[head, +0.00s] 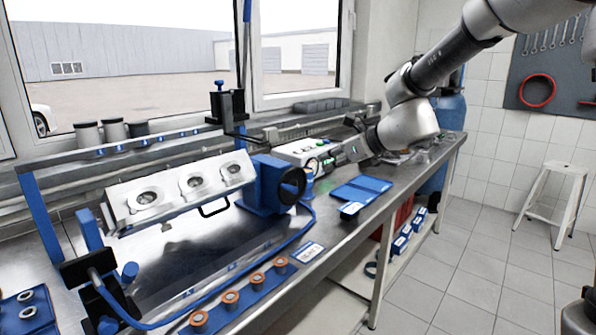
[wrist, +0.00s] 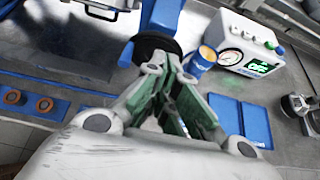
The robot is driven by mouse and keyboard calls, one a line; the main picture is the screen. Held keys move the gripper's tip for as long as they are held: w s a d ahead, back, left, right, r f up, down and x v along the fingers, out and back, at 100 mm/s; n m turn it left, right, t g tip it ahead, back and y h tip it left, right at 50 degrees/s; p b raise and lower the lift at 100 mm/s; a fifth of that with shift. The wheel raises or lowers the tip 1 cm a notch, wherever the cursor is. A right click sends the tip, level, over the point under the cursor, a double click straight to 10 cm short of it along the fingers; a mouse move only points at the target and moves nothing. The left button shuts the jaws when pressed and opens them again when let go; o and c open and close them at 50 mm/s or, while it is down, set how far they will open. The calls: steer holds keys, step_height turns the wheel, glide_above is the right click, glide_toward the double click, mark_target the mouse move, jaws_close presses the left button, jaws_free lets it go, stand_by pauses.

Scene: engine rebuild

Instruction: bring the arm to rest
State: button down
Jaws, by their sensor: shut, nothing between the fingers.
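My gripper (head: 333,162) is at the right part of the bench in the head view, held above the bench top near the gauge box. In the wrist view my gripper (wrist: 172,92) shows its fingers with green pads, with nothing held between them. My arm comes down from the upper right of the head view to it. Whether the fingertips touch anything beneath cannot be told.
An engine head (head: 180,188) sits on a blue stand with a black handwheel (head: 292,186). A white gauge box (wrist: 244,42) stands close by. A blue tray (head: 360,188) lies on the bench (head: 345,225). Several orange-topped parts (head: 231,297) line the front. A stool (head: 556,190) stands right.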

steer(key=s+d+f+n+g+h, duration=0.1)
steer(key=s+d+f+n+g, duration=0.2)
steer(key=s+n, duration=0.35)
steer(key=s+d+f+n+g+h, duration=0.1)
steer(key=s+d+f+n+g, duration=0.1)
steer(key=s+d+n, duration=0.45)
steer(key=s+d+r+n+t+h, duration=0.1)
steer(key=s+d+r+n+h, duration=0.1)
steer(key=s+d+n, duration=0.4)
steer(key=s+d+r+n+t+h, duration=0.1)
steer(key=s+d+r+n+h, duration=0.2)
steer(key=s+d, duration=1)
steer(key=d+n+h, duration=0.2)
steer(key=d+n, duration=0.1)
steer(key=d, duration=0.1)
steer(key=shift+n, duration=0.3)
steer(key=shift+r, duration=0.1)
